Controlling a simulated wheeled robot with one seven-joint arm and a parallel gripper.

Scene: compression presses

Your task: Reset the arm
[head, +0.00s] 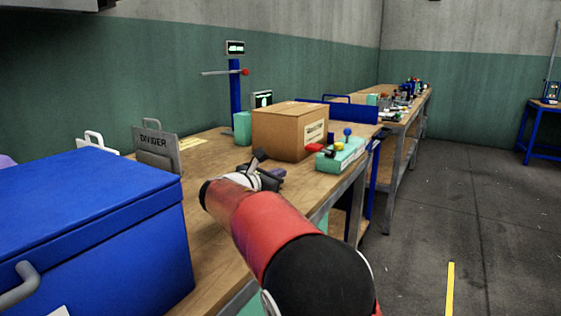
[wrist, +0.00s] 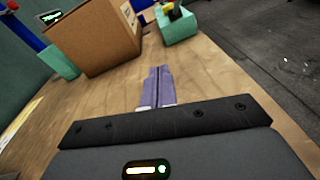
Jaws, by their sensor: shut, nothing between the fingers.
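My red arm reaches forward over the wooden workbench (head: 215,150) in the head view. My gripper (head: 275,174) is at its far end, above the bench top and in front of the cardboard box. In the wrist view my gripper (wrist: 160,72) has its two purple-grey fingers together, with nothing between them. The fingers point toward the cardboard box (head: 283,130) and the teal control box (head: 343,154). The cardboard box also shows in the wrist view (wrist: 97,35), apart from the fingertips.
A blue lidded chest (head: 85,215) stands at the near left, with a grey divider plate (head: 155,147) behind it. A blue press column (head: 235,95) stands behind the cardboard box. The grey floor (head: 480,220) on the right is open.

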